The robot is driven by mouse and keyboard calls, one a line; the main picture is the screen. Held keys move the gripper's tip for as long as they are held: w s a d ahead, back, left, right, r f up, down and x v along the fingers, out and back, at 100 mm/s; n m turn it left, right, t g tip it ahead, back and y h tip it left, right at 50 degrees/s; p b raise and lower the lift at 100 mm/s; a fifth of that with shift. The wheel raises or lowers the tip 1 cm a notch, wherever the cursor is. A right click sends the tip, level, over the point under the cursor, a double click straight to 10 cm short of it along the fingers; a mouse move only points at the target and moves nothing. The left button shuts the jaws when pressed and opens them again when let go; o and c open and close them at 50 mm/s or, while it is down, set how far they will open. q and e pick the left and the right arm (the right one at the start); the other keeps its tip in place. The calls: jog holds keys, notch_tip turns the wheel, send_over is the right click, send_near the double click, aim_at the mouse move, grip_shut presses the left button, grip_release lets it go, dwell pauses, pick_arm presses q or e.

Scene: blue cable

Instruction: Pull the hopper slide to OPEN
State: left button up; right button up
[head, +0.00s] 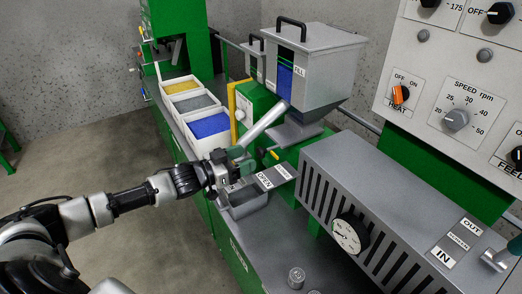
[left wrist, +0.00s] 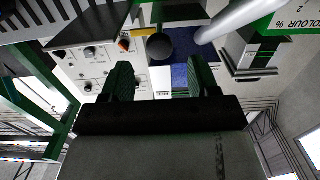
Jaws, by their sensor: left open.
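The grey hopper (head: 312,75) stands at the top centre of the head view, with a blue-filled window and a FILL label. Below it a grey plate (head: 270,180) carries the OPEN lettering, partly covered by my left gripper. My left gripper (head: 232,158) is beside this plate, under the slanted silver tube. In the left wrist view its two green fingers (left wrist: 161,80) are apart. A dark round knob (left wrist: 160,47) shows beyond and between the fingertips; I cannot tell how far off it is. The slide itself is mostly hidden in the head view. My right gripper is not in view.
White bins with yellow, grey and blue pellets (head: 209,126) stand left of the hopper. A slotted grey barrel cover (head: 390,190) with a gauge (head: 348,234) lies at the right. A control panel (head: 450,75) is at upper right. A small metal weight (head: 296,278) stands near the front.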

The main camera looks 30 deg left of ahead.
aim_at(258, 152)
pick_arm(q)
jog(key=x, duration=0.5)
jog(key=shift+w+d+p, duration=0.25)
jog(key=shift+w+p, duration=0.1)
jog(key=shift+p, duration=0.05)
grip_shut()
